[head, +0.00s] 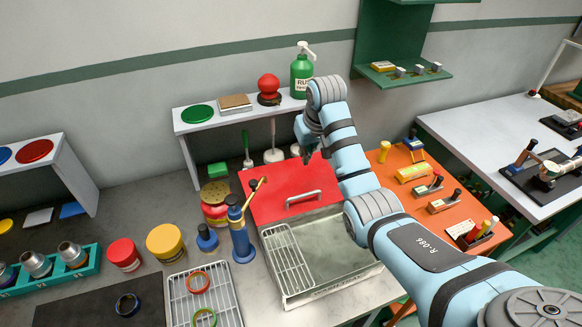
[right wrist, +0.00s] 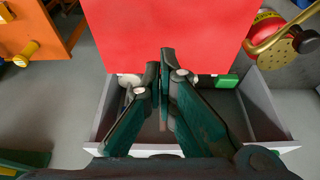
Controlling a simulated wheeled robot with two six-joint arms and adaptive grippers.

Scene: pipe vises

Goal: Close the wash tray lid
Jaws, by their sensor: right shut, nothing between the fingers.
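The wash tray (head: 330,262) is a metal basin with a wire rack in its left part, and its front is open to view. Its red lid (head: 268,205) stands raised at the back of the tray, leaning, with a pale bar handle (head: 303,197) near its lower edge. My right gripper (head: 306,157) is at the lid's far top edge, below the white shelf. In the right wrist view the shut, empty fingers (right wrist: 166,60) point toward the red lid (right wrist: 170,30) and overlap its edge; I cannot tell whether they touch it. My left gripper is not in view.
The white shelf (head: 185,128) behind holds a green pump bottle (head: 302,76), a red knob and a stack. A blue bottle with a yellow spout (head: 240,240) stands close left of the tray. An orange board (head: 425,205) with tools lies right. My right arm crosses the tray's right side.

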